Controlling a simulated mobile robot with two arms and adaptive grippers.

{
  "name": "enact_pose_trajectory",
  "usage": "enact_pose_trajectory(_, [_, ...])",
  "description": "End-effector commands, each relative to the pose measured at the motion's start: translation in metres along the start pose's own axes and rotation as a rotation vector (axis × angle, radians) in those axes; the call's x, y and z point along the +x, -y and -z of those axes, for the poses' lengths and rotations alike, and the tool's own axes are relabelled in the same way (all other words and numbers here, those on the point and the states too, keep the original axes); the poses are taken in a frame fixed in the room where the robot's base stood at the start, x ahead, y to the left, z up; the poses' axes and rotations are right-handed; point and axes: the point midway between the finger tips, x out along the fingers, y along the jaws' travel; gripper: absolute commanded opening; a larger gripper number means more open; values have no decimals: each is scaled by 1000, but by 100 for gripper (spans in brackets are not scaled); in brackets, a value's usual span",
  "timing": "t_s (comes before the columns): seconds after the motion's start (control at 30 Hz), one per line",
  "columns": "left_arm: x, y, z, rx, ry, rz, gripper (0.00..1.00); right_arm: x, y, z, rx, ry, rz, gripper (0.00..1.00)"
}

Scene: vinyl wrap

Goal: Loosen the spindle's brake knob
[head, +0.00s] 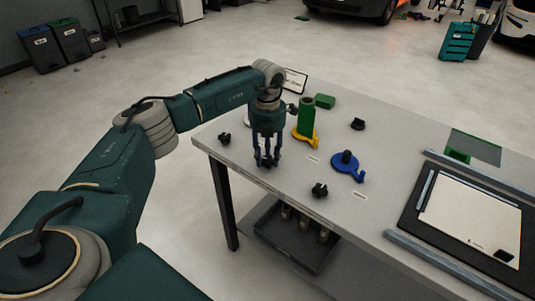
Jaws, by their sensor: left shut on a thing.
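My left gripper (266,161) points straight down near the table's left front edge. Its fingers are shut on a small dark knob-like thing, mostly hidden between the fingertips. A blue spindle base (347,172) with a short dark post stands to the gripper's right, apart from it. A yellow spindle base (313,142) holds an upright green roll (306,116) behind and right of the gripper. Part of a white round thing shows behind the gripper, mostly hidden by it. Black knobs lie on the table: one left (224,139), one in front (319,190), one further back (357,124).
The grey table (300,220) carries a dark framed panel (470,215) at right, with grey rails beside it. A green block (324,101) and a small sign (295,80) stand at the back. A dark bin (288,238) sits under the table.

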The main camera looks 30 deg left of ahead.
Motion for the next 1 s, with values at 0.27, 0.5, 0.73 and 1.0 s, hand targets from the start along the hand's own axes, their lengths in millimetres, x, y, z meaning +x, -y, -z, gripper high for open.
enact_pose_trajectory(0.27, [-2, -1, -1, -219, 2, 0, 8, -8, 0, 0, 0, 0, 0, 40])
enact_pose_trajectory(0.5, [-1, -1, -1, -341, 2, 0, 8, -11, 0, 1, 0, 0, 0, 40])
enact_pose_trajectory(0.73, [-1, -1, -1, -395, 3, 0, 8, -12, 0, 1, 0, 0, 0, 40])
enact_pose_trajectory(1.0, [-1, 0, -1, -407, 3, 0, 8, -12, -1, 1, 0, 0, 0, 40])
